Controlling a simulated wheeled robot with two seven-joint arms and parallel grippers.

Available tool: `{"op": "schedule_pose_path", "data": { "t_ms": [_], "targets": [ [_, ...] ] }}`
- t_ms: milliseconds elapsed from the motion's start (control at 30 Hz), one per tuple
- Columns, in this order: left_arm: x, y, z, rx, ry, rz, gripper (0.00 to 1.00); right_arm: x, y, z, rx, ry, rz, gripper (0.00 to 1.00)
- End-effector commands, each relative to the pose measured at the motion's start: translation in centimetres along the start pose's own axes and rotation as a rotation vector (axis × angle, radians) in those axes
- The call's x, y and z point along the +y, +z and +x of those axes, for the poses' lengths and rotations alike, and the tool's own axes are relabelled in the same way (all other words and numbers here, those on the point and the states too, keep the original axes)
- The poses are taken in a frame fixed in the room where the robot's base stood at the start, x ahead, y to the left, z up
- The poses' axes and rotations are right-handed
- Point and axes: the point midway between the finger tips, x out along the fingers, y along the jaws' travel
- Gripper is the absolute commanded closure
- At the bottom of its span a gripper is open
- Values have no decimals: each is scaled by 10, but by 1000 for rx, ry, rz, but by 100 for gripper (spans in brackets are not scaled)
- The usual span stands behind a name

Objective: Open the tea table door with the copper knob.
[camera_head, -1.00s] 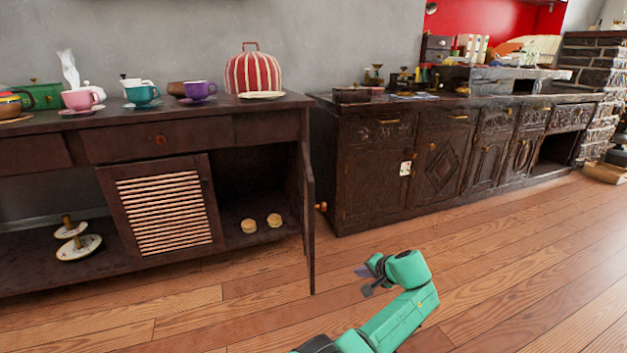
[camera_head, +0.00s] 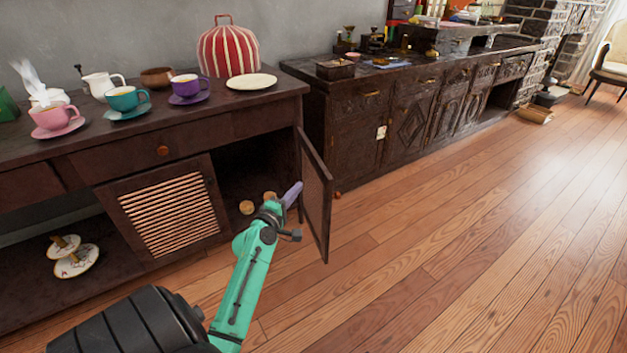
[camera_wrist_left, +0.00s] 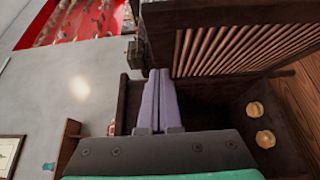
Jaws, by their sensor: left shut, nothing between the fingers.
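The tea table (camera_head: 120,155) stands at the left, with its right-hand door (camera_head: 317,200) swung open to the right. The door's inner face is visible, and the copper knob (camera_head: 338,194) shows just beyond its edge, on the outer side. My left gripper (camera_head: 292,194) is shut and empty, at the inner side of the open door, in front of the compartment opening. I cannot tell whether the fingers touch the door. In the left wrist view the closed purple fingers (camera_wrist_left: 158,100) point toward the cabinet. My right gripper is out of view.
Round buns (camera_wrist_left: 258,120) lie inside the compartment. Cups, a plate (camera_head: 251,82) and a striped cosy (camera_head: 229,50) stand on top. A carved cabinet (camera_head: 360,125) stands behind right; floor at right is clear.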

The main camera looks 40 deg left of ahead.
Motion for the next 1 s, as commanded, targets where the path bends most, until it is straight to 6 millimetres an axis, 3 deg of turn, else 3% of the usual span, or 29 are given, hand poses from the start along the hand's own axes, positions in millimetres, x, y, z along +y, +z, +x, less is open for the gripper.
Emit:
{"op": "schedule_pose_path", "data": {
  "t_ms": [167,300,833,1000],
  "targets": [
    [0,0,40,0,2,-1,100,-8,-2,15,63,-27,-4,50],
    [0,20,56,-1,-1,-2,100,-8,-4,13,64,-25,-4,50],
    [0,32,68,0,-2,1,100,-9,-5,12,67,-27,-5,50],
    [1,56,89,-3,-2,-4,100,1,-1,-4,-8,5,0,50]
  ]
}}
